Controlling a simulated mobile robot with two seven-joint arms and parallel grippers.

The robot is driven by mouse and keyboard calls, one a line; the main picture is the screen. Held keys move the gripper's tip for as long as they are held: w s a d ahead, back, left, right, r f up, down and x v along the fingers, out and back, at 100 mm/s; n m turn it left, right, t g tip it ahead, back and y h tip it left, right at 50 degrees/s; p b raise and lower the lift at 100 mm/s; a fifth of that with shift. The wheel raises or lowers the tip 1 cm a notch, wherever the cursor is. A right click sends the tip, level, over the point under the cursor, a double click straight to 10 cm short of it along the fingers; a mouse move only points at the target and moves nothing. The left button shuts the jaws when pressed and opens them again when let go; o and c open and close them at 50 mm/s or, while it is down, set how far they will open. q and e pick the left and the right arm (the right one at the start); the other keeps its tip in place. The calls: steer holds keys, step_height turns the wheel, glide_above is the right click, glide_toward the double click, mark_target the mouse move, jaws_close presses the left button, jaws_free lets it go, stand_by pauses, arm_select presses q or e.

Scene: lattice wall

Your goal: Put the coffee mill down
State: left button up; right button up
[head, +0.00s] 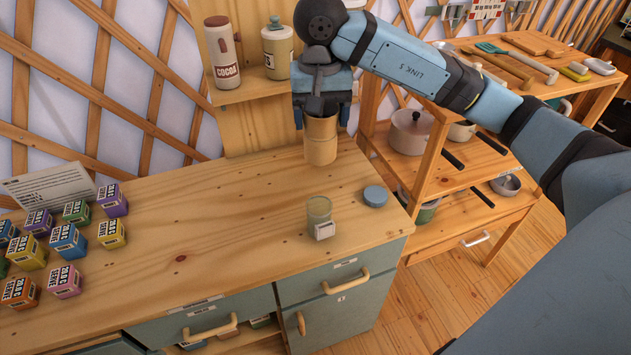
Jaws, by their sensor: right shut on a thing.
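The coffee mill, seen as a light wooden cylinder (320,147), is upright at the back right of the wooden counter (210,225). My right gripper (322,112) comes down from above and is shut on its upper part, which the gripper partly hides. The mill's lower end is at or just above the counter top; I cannot tell if it touches. My left gripper is not in view.
A glass jar (319,214) with a white label and a blue-grey round lid (375,196) stand in front of the mill. Several coloured boxes (68,241) sit at the left. A cocoa bottle (222,55) and a canister (278,48) stand on the shelf behind. The counter's middle is clear.

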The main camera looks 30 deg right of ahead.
step_height(320, 180, down, 16)
steer(key=p, duration=0.1)
steer(key=shift+r, duration=0.25)
steer(key=o, duration=1.1)
steer(key=shift+p, duration=0.35)
steer(key=shift+o, duration=0.2)
steer(key=shift+r, duration=0.1)
